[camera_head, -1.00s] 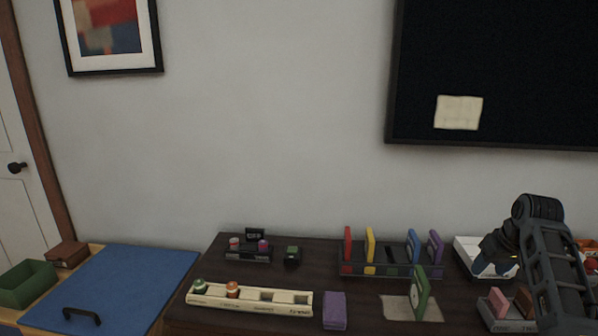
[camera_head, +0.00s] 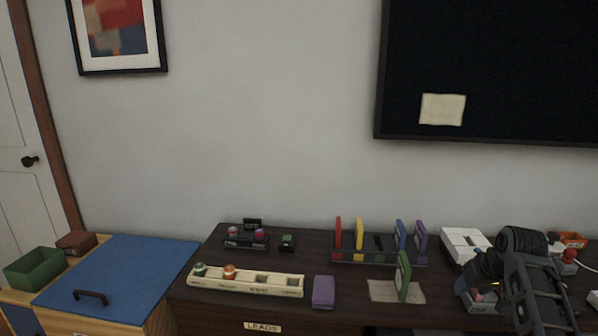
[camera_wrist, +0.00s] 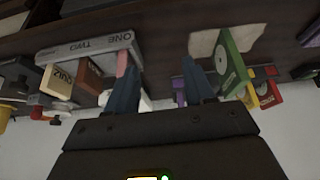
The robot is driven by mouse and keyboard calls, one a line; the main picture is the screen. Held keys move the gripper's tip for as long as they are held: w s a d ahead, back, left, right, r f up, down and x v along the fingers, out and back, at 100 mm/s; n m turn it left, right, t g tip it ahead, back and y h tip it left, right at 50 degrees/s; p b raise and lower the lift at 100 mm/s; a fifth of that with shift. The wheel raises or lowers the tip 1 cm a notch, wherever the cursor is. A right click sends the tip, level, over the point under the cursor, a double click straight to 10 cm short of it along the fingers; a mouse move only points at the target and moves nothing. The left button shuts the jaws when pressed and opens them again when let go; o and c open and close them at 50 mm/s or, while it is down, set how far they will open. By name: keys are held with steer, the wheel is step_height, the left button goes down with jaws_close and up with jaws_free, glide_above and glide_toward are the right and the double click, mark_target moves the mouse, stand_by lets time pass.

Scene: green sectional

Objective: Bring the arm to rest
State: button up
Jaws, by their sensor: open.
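My gripper (camera_wrist: 162,82) shows in the wrist view with its two blue-grey fingers apart and nothing between them. In the head view my dark arm is folded at the right, in front of the right part of the dark cabinet top (camera_head: 345,308). It covers part of a small grey tray (camera_head: 478,306), which shows in the wrist view (camera_wrist: 85,47) with the words ONE and TWO and several small blocks. A green upright card (camera_head: 403,277) stands left of the arm and also shows in the wrist view (camera_wrist: 233,62), right of the fingers.
A rack (camera_head: 350,258) of coloured cards and a white box (camera_head: 464,246) stand at the back. A cream holder (camera_head: 245,280) and a purple block (camera_head: 323,292) sit farther left. A blue lid with a handle (camera_head: 125,272) lies left of the cabinet.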

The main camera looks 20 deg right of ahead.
steer(key=s+a+f+n+t, duration=0.15)
steer(key=a+f, duration=0.25)
steer(key=a, duration=0.4)
steer(key=s+a+f+t, duration=0.1)
steer(key=s+a+f, duration=0.2)
steer(key=a, duration=0.4)
steer(key=s+a+f+t, duration=0.15)
steer(key=a+f, duration=0.25)
steer(key=a, duration=0.4)
steer(key=s+a+r+n+t, duration=0.1)
steer(key=s+a+r+t, duration=0.1)
steer(key=s+a, duration=0.95)
steer(key=s+a+r+n+t+y, duration=0.1)
steer(key=s+a+r+t, duration=0.1)
steer(key=s+r, duration=0.6)
steer(key=s+a+r+n+t+y, duration=0.1)
steer(key=s+a+r, duration=0.3)
steer(key=s+r, duration=0.5)
step_height(320, 180, up, 2)
steer(key=shift+s+a+n+t+y, duration=0.15)
steer(key=shift+a+n+t+y, duration=0.2)
steer(key=shift+n+t, duration=0.35)
